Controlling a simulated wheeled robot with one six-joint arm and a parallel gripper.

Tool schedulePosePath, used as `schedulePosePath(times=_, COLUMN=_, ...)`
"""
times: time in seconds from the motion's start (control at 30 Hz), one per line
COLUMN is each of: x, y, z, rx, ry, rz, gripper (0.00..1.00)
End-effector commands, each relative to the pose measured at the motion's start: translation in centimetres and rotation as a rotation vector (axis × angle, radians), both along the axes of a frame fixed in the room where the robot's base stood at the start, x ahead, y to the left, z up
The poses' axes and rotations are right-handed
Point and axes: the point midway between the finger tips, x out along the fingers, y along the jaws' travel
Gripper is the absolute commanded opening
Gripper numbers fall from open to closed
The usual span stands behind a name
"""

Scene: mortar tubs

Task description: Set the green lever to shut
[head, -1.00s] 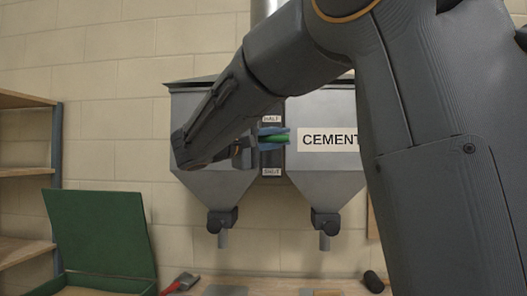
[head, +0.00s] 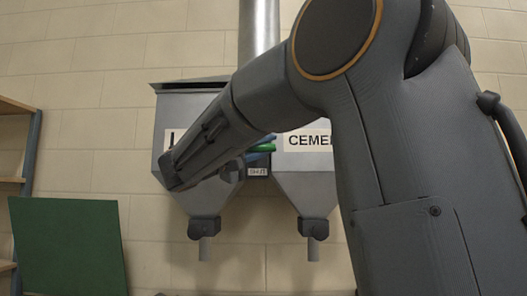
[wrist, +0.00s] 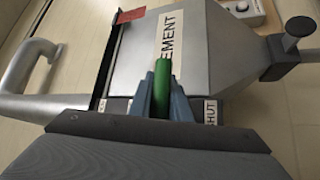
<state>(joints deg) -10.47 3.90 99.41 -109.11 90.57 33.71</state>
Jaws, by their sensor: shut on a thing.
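The green lever (head: 268,148) sticks out between two grey hoppers in the head view, a little above the SHUT label (head: 257,172). In the wrist view the lever (wrist: 162,88) stands between the blue fingers of my gripper (wrist: 163,92), which is shut on it. The SHUT label (wrist: 211,112) is to the right of the fingers there. Another label (wrist: 103,105), mostly hidden, is to their left. The lever lies between these labels. My forearm hides the area above and left of the lever in the head view.
The CEMENT hopper (head: 305,185) is right of the lever; the left hopper (head: 205,200) is partly behind my arm. Each has an outlet valve below. A green lid (head: 68,245) stands at lower left beside a shelf (head: 30,160). A metal pipe (head: 258,35) rises above.

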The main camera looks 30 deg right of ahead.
Motion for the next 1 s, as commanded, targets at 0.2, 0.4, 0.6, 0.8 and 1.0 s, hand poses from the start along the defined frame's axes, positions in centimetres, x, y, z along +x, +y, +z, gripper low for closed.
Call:
schedulePosePath(times=0.2, x=0.26, y=-0.1, z=-0.36, rx=0.001, ry=0.004, rz=0.001, gripper=0.0)
schedulePosePath(times=0.4, x=0.32, y=-0.11, z=-0.39, rx=0.001, ry=0.004, rz=0.002, gripper=0.0)
schedulePosePath(times=0.6, x=0.33, y=-0.1, z=-0.4, rx=0.001, ry=0.006, rz=0.003, gripper=0.0)
schedulePosePath(times=0.8, x=0.32, y=-0.08, z=-0.38, rx=0.001, ry=0.004, rz=0.003, gripper=0.35)
schedulePosePath(times=1.0, x=0.27, y=-0.08, z=-0.33, rx=0.0, ry=0.003, rz=0.002, gripper=0.35)
